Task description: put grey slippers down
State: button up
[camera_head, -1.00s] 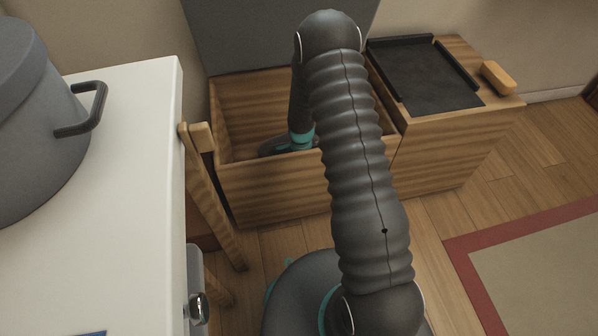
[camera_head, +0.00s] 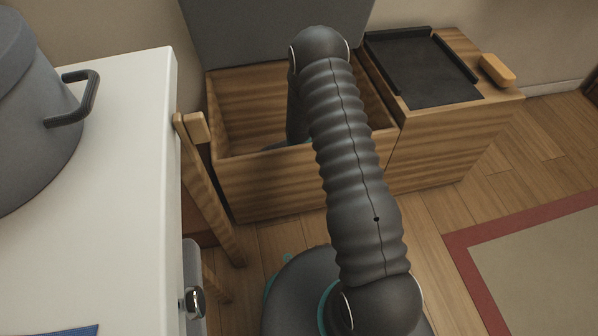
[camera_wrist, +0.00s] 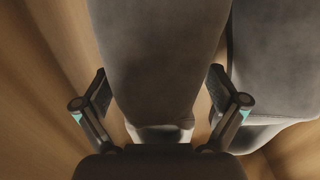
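A pair of grey slippers fills much of the wrist view, with one slipper (camera_wrist: 158,60) in the middle and the other (camera_wrist: 275,65) beside it on the right. My gripper (camera_wrist: 157,82) has one finger on each side of the middle slipper, and the pads appear to press on its sides. In the head view, my arm reaches down into the open wooden box (camera_head: 270,185). The box's front wall hides my gripper and nearly all of the slippers there.
The box's grey lid (camera_head: 270,30) stands open at the back. A wooden cabinet with a black tray (camera_head: 425,70) and a small wooden block (camera_head: 497,70) adjoins it on the right. A white counter (camera_head: 110,190) with a grey pot (camera_head: 35,110) and a wooden chair (camera_head: 208,190) stand left.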

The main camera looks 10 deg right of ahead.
jog(key=shift+r, duration=0.1)
notch_tip(320, 180, up, 12)
jog(key=shift+f+p, duration=0.1)
jog(key=shift+p, duration=0.6)
jog(key=s+r+n+t, duration=0.1)
jog(key=s+r+n, duration=0.3)
jog(key=r, duration=1)
jog(key=s+r+n+t, duration=0.2)
jog(key=s+r+n, duration=0.2)
jog(key=r, duration=1)
jog(key=s+r+n+t, duration=0.1)
jog(key=s+r+n, duration=0.4)
jog(key=s, duration=0.6)
jog(key=s+r+n+t, duration=0.1)
jog(key=s+r+n, duration=0.4)
jog(key=s+r, duration=0.3)
jog(key=s, duration=0.2)
jog(key=shift+s+t, duration=0.3)
jog(key=shift+s, duration=0.05)
jog(key=shift+r, duration=0.1)
